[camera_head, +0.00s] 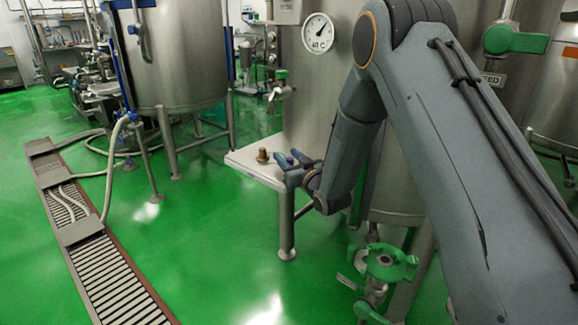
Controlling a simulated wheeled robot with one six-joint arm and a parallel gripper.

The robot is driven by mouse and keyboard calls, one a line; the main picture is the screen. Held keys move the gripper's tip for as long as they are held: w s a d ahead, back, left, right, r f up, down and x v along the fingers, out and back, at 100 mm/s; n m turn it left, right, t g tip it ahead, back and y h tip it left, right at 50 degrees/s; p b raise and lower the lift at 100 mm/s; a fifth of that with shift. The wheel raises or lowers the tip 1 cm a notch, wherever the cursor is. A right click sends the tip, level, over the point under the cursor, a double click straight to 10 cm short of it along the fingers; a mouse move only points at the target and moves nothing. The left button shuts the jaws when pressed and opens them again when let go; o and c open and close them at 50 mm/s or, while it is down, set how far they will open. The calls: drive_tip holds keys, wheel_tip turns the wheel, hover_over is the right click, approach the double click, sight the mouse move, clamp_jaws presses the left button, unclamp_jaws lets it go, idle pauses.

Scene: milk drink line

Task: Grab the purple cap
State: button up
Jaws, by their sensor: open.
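A small purple cap (291,160) shows at the tips of my gripper, above the right part of a small white shelf (243,167). It is tiny and partly covered by the fingers. My gripper (287,161) is open, with its fingers pointing left over the shelf and close around or beside the cap. I cannot tell whether the fingers touch it. My arm comes in from the right and hides the shelf's right end.
A brown fitting (263,156) stands on the shelf just left of my gripper. A steel tank with a dial gauge (319,33) rises behind it. A green valve (384,265) stands below my arm. The green floor to the left is open, with a drain grate (111,277).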

drive_tip(key=shift+x, duration=1.25)
clamp_jaws()
